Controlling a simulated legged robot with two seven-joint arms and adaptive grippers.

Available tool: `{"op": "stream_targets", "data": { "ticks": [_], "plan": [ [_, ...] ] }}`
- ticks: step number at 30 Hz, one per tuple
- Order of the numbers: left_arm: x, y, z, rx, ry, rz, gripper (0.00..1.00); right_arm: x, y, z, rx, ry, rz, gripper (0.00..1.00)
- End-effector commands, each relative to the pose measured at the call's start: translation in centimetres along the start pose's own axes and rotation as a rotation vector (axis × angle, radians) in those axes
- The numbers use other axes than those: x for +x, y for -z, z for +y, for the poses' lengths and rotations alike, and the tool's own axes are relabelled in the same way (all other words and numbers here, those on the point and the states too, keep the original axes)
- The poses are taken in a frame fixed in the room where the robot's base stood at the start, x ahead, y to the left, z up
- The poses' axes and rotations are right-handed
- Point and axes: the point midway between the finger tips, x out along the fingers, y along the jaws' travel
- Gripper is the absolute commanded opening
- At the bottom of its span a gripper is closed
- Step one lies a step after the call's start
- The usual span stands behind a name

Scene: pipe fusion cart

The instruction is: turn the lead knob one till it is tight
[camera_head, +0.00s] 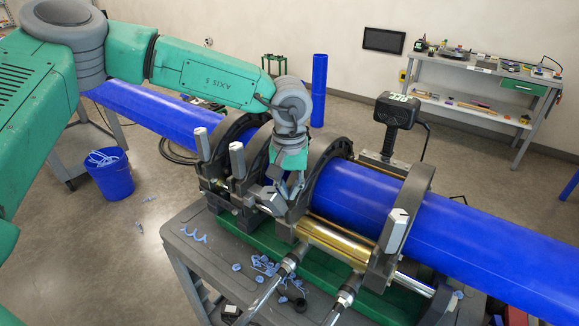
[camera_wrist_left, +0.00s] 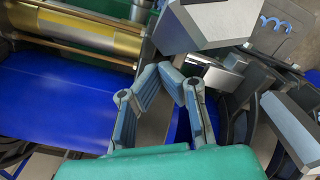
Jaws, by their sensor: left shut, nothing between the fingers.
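Several grey clamp knobs stand on the dark clamp rings of the fusion machine; I cannot tell by sight which is lead knob one. In the head view, one knob (camera_head: 270,200) sits low at my left gripper's tips, and two others (camera_head: 202,143) (camera_head: 237,160) stand to its left. A further knob (camera_head: 397,230) is on the right ring. My left gripper (camera_head: 284,188) points down among the middle rings, its fingers shut and empty. In the left wrist view its tips (camera_wrist_left: 168,76) sit just below a large grey knob (camera_wrist_left: 208,28); contact is unclear. My right gripper is out of view.
A blue pipe (camera_head: 465,232) runs through the rings above a green base on a grey cart (camera_head: 195,245). Blue shavings lie on the cart. A black boxed unit (camera_head: 397,110) stands behind. A blue bucket (camera_head: 110,175) and a workbench (camera_head: 480,75) are farther off.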

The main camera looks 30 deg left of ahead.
Motion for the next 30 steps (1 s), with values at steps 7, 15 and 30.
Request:
{"op": "stream_targets", "data": {
  "ticks": [7, 15, 30],
  "plan": [
    [-0.01, 0.01, 0.04, 0.226, -0.001, 0.001, 0.0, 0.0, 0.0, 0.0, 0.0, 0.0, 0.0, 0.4],
    [-0.01, 0.0, 0.04, 0.25, -0.001, 0.001, 0.0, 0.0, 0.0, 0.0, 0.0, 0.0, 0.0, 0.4],
    [0.0, -0.04, 0.07, 0.508, 0.0, 0.0, 0.0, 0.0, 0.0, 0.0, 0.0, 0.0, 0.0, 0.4]
  ]
}}
